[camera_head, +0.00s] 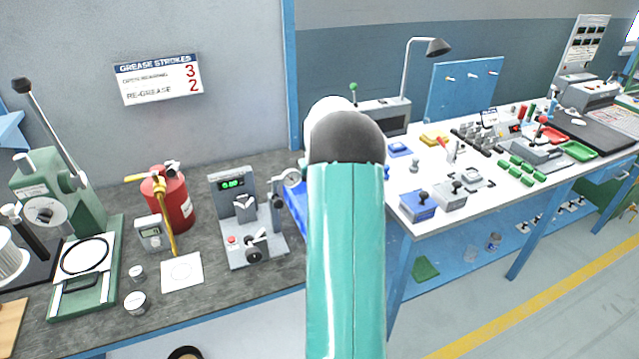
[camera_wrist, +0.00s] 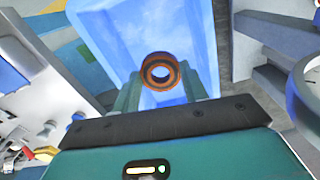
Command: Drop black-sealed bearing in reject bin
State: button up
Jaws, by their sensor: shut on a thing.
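In the wrist view, my gripper (camera_wrist: 160,83) is shut on a small ring-shaped bearing (camera_wrist: 149,69) with an orange-brown rim and an open centre. The bearing sits between the two green fingers, near their tips. Behind it in this view is the light-blue inside of a blue bin (camera_wrist: 115,35). The bearing appears over the bin's opening; its height above the bin floor is unclear. In the head view, part of the blue bin (camera_head: 295,207) shows beside my arm, which hides the gripper and bearing. I cannot make out a black seal.
A grey gauge stand (camera_head: 245,225) with a green display stands left of the bin. A red canister (camera_head: 168,197) and a green press (camera_head: 80,280) are farther left. A white bench (camera_head: 480,195) with several small parts lies to the right.

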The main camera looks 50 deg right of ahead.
jog(key=shift+f, duration=3.9)
jog(key=o, duration=1.1)
jog(key=shift+c, duration=0.2)
notch_tip(320, 180, up, 14)
jog(key=shift+f, duration=0.1)
